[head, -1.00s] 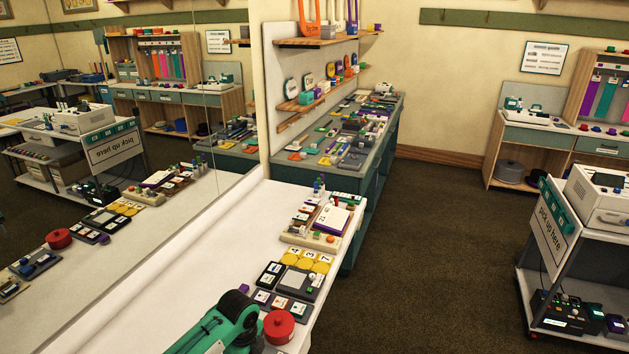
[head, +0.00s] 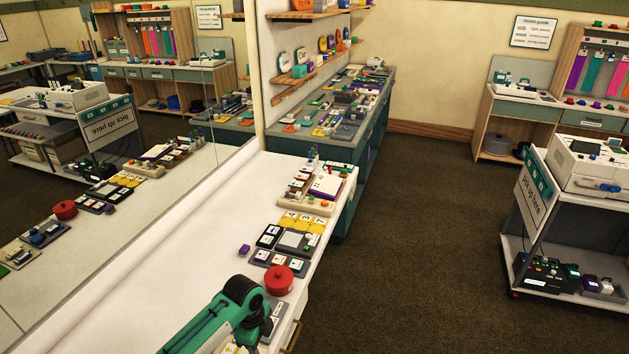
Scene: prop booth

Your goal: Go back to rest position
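A green and black arm of mine (head: 225,315) reaches over the white counter (head: 200,260) from the bottom edge of the head view. It bends at a black joint, and its far end drops out of the picture. Neither gripper shows, so I cannot see whether either holds anything. A small purple block (head: 244,250) lies beyond the bend.
Trays, yellow tiles (head: 303,222) and a tan organizer (head: 307,202) line the counter's right edge. A mirror (head: 120,190) borders its left side. A cart (head: 525,235) with a "pick up here" sign stands at right. Dark carpet (head: 410,240) between them is clear.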

